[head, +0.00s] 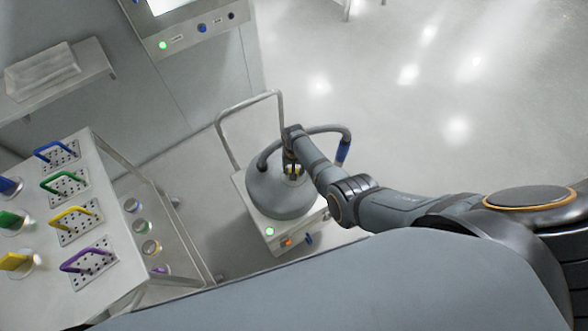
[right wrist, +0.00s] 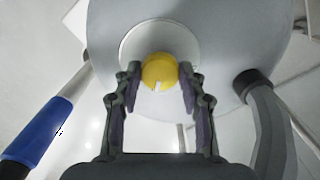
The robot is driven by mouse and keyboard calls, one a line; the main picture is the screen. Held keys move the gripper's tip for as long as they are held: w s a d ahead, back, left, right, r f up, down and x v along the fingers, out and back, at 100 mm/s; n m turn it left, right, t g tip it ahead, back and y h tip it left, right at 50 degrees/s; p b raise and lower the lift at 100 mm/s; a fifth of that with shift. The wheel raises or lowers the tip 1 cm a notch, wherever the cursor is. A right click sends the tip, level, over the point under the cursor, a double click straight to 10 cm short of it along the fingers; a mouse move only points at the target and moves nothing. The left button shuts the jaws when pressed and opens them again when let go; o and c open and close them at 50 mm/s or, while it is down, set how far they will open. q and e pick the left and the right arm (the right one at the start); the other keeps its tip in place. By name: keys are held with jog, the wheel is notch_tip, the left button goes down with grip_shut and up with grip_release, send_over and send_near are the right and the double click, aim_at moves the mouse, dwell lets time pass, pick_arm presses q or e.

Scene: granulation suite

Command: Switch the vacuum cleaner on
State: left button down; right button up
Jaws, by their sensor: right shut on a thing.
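The vacuum cleaner (head: 272,195) has a grey domed drum on a white wheeled base with a tall push handle. My right gripper (head: 293,168) reaches down to its top. In the right wrist view, a round yellow knob (right wrist: 159,68) sits on a pale disc (right wrist: 130,42) on the grey dome (right wrist: 225,55). My right gripper's fingers (right wrist: 160,82) are shut on the knob, one on each side. A white mark on the knob points toward the bottom of that view. In the head view the knob is mostly hidden by the gripper. My left gripper is not in view.
A dark hose (head: 325,129) with a blue end (head: 343,151) arches beside my right arm. The base front carries a green light (head: 270,231) and an orange part (head: 288,242). A rack table (head: 100,150) with coloured handles stands left. Open floor (head: 450,90) lies at the upper right.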

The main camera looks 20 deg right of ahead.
dwell(0.4)
jog(key=o, duration=1.2)
jog(key=shift+c, duration=0.2)
notch_tip(320, 180, up, 12)
